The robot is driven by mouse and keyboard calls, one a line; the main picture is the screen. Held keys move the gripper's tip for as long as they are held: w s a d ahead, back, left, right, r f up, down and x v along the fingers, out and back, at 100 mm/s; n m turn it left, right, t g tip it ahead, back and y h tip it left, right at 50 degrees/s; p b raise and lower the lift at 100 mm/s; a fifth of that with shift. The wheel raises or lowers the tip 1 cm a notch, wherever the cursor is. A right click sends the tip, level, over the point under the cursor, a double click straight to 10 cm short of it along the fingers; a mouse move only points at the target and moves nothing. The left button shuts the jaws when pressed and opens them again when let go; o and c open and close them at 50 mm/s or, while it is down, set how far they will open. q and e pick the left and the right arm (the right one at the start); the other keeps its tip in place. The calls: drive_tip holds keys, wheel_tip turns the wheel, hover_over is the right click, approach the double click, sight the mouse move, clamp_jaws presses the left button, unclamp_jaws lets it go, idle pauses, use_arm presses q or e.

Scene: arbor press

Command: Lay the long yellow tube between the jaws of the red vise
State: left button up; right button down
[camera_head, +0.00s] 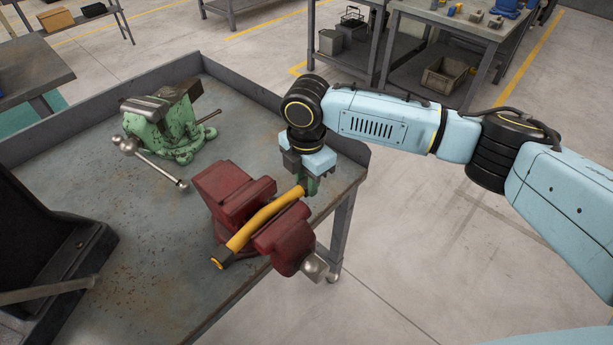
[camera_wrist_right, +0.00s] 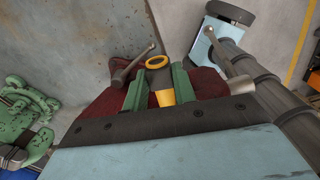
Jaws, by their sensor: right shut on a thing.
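The long yellow tube (camera_head: 262,219) lies slanted over the red vise (camera_head: 222,190), along the gap between its two jaws. Its near end, with a dark opening, sticks out past the vise toward the lower left. Whether it rests down in the gap or sits a little above it, I cannot tell. My right gripper (camera_head: 304,184) is shut on the tube's far end, at the right side of the vise. In the right wrist view, the green fingers (camera_wrist_right: 157,88) stand on both sides of the yellow tube (camera_wrist_right: 165,98). My left gripper is not in view.
A green vise (camera_head: 178,130) with a long handle stands farther back on the grey workbench (camera_head: 150,215). A black piece of equipment (camera_head: 45,245) is at the left. The bench has a raised rim at the back. Bare bench top lies between these things.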

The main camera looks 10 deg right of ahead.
drive_tip(key=shift+f, duration=0.25)
idle(0.4)
drive_tip(key=c, duration=1.1)
unclamp_jaws()
drive_tip(key=shift+o, duration=0.2)
